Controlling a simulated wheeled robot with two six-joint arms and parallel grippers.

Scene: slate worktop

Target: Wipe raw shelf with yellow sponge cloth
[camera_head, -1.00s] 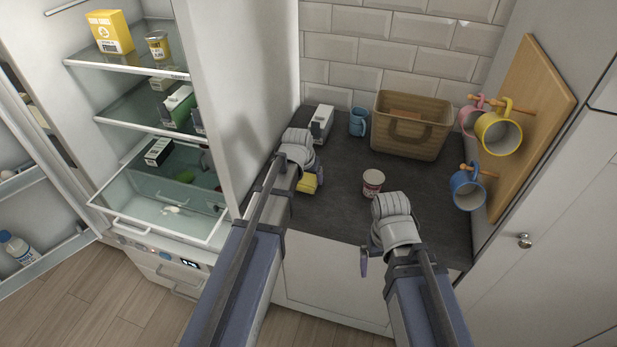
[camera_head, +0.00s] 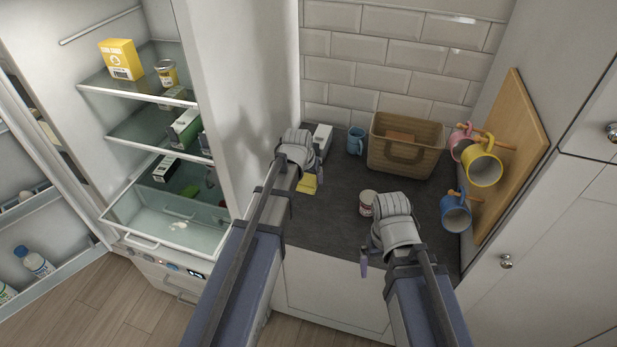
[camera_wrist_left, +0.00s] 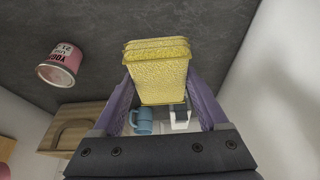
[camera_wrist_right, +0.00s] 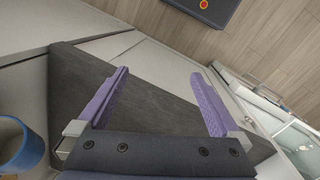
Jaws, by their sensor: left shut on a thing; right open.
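My left gripper (camera_head: 308,180) is shut on the yellow sponge cloth (camera_head: 306,187), over the left part of the slate worktop. In the left wrist view the textured sponge cloth (camera_wrist_left: 160,75) sits between the purple fingers. I cannot tell whether it touches the worktop. My right gripper (camera_head: 366,264) is at the worktop's front edge. In the right wrist view it (camera_wrist_right: 160,75) is open and empty. The open fridge at left has glass shelves, including an upper one (camera_head: 100,83) and a middle one (camera_head: 128,130). A whitish patch (camera_head: 180,226) shows in the bottom compartment. No shelf is labelled raw legibly.
A tub (camera_head: 367,203) stands between the arms. Mugs hang on a wooden board (camera_head: 517,150) at right. The fridge's side wall (camera_head: 235,90) separates the fridge from the worktop.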

